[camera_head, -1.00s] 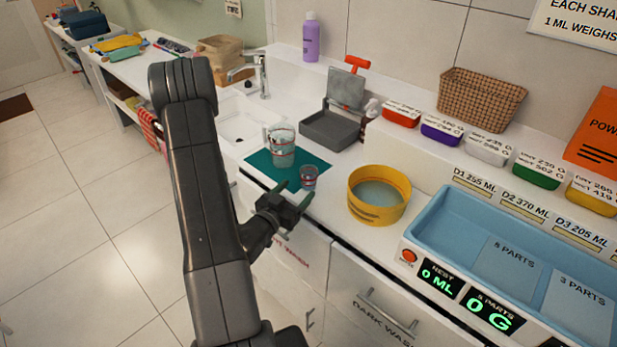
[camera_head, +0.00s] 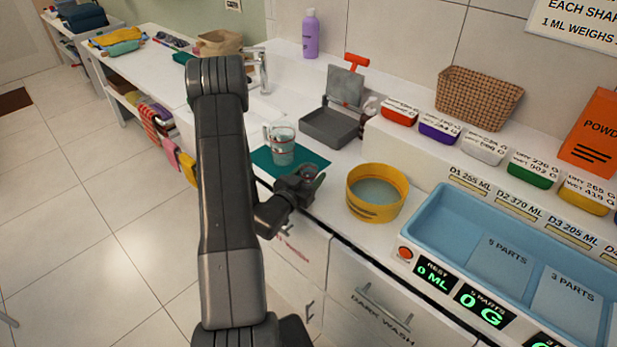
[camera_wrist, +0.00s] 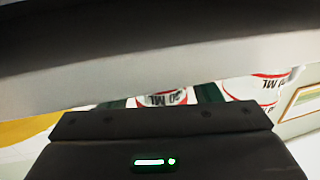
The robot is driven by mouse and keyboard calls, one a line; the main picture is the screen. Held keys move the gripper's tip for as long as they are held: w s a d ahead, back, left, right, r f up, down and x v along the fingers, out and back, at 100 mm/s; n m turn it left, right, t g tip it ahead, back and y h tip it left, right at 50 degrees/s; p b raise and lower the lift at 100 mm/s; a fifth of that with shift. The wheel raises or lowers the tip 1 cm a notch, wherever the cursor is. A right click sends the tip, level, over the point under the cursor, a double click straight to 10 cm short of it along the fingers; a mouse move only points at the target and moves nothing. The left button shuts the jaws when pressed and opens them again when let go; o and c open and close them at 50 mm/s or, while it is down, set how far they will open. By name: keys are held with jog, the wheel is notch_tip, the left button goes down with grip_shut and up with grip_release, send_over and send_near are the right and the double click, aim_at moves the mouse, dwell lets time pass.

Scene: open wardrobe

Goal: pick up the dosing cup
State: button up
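The dosing cup (camera_head: 309,171) is a small clear cup with red markings, at the front right corner of the teal mat (camera_head: 262,160). My gripper (camera_head: 305,184) is low at the counter's front edge with its fingers around the cup. The gripper hides the cup's lower part. The cup does not look raised.
A clear measuring jug (camera_head: 281,145) stands on the mat behind the cup. A yellow round sieve (camera_head: 376,192) stands close to the right. A grey tray (camera_head: 330,127) lies behind, and a blue basin (camera_head: 450,225) is farther right. Drawers are below the counter edge.

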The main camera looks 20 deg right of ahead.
jog(key=c, duration=0.7)
jog(key=shift+r, duration=0.1)
notch_tip(320, 180, up, 10)
jog(key=b, duration=0.1)
dwell(0.3)
